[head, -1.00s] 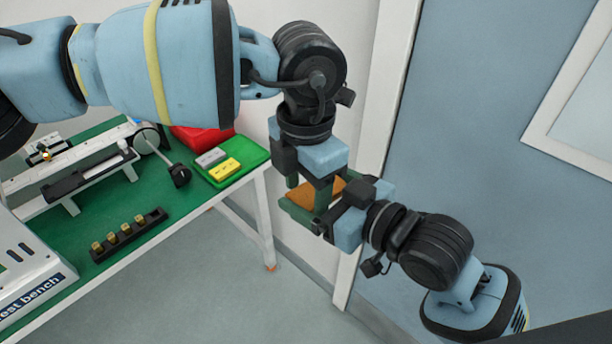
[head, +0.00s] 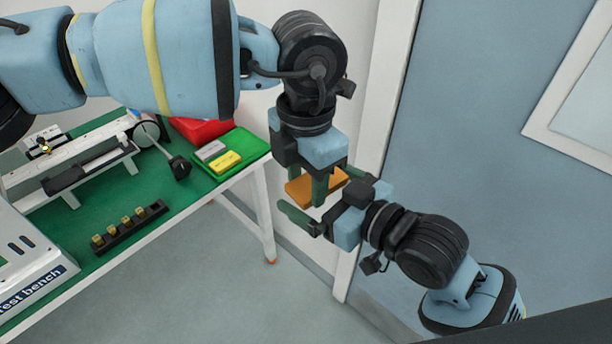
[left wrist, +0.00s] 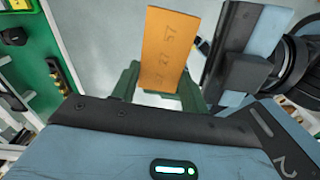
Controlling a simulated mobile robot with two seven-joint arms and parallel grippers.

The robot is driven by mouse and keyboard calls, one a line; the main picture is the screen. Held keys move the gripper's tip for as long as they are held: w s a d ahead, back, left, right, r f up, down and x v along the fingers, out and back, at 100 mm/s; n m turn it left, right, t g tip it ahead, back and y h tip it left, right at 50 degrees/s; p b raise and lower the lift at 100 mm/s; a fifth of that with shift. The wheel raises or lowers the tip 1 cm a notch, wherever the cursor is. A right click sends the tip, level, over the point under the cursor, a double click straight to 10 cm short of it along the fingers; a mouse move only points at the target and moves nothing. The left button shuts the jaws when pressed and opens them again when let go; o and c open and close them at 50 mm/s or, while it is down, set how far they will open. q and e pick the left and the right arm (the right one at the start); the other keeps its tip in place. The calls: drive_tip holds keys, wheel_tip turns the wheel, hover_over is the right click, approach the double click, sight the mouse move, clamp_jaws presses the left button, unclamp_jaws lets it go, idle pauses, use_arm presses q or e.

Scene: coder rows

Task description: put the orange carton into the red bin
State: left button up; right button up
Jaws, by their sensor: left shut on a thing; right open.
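The orange carton (head: 301,191) is a flat block held in the air in front of the wall, to the right of the bench. My left gripper (head: 318,188) points down and is shut on it. In the left wrist view the carton (left wrist: 168,45) stands between the green fingers, with dark digits on its face. My right gripper (head: 311,213) is open just below the carton, its fingers apart and empty. The red bin (head: 205,131) is at the bench's far edge, partly hidden by my left arm.
A green tray (head: 248,147) with a grey block (head: 211,151) and a yellow block (head: 226,161) lies in front of the bin. A black rack (head: 128,231), a machine with a lever and a white test bench box (head: 28,262) occupy the bench. A door stands at right.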

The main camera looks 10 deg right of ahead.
drive_tip(key=s+d+f+m+h, duration=0.2)
drive_tip(key=s+d+f, duration=0.1)
drive_tip(key=f, duration=0.8)
drive_tip(key=s+d+f+m+h, duration=0.2)
drive_tip(key=d+f+h, duration=0.15)
drive_tip(key=f, duration=0.65)
drive_tip(key=s+d+f+m+g+h, duration=0.1)
drive_tip(key=s+d+f+g, duration=0.1)
drive_tip(key=s+f, duration=0.6)
drive_tip(key=s+d+f+g+h, duration=0.1)
drive_tip(key=s+d+f, duration=0.3)
drive_tip(key=s+f, duration=0.4)
drive_tip(key=shift+s+d+m+g+h, duration=0.35)
drive_tip(key=shift+s+d+m+g, duration=0.05)
drive_tip(key=shift+s, duration=0.75)
use_arm(q)
drive_tip(key=shift+a, duration=0.1)
drive_tip(key=s+a+f+m, duration=0.1)
drive_tip(key=a+f+m, duration=0.3)
drive_tip(key=a+m, duration=0.4)
drive_tip(key=s+a+f+m, duration=0.1)
drive_tip(key=a+f+m, duration=0.3)
drive_tip(key=a+m, duration=0.4)
drive_tip(key=s+a+f+m, duration=0.1)
drive_tip(key=a+f+m, duration=0.3)
drive_tip(key=a+m, duration=0.4)
drive_tip(key=shift+a, duration=1.05)
